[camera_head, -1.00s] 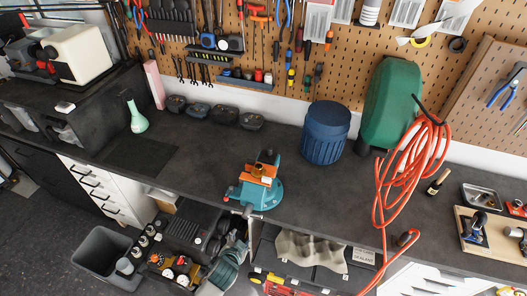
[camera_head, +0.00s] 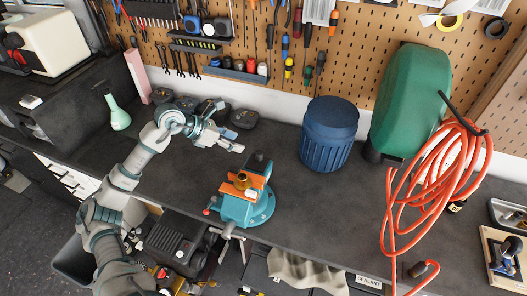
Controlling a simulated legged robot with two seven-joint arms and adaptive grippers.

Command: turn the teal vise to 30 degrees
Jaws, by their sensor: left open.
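The teal vise (camera_head: 258,208) stands on the dark bench top near its front edge, in the middle of the head view. It has orange jaw parts on top, a brass-coloured piece at them, and a handle at its lower front left. My left arm comes in from the left over the bench. My left gripper (camera_head: 234,140) is open and empty, behind and left of the vise and apart from it. My right gripper is not in the picture.
A blue ribbed bin (camera_head: 328,135) stands behind and right of the vise. A green hose reel (camera_head: 411,100) with an orange hose (camera_head: 430,185) is farther right. A green bottle (camera_head: 116,112) stands at left.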

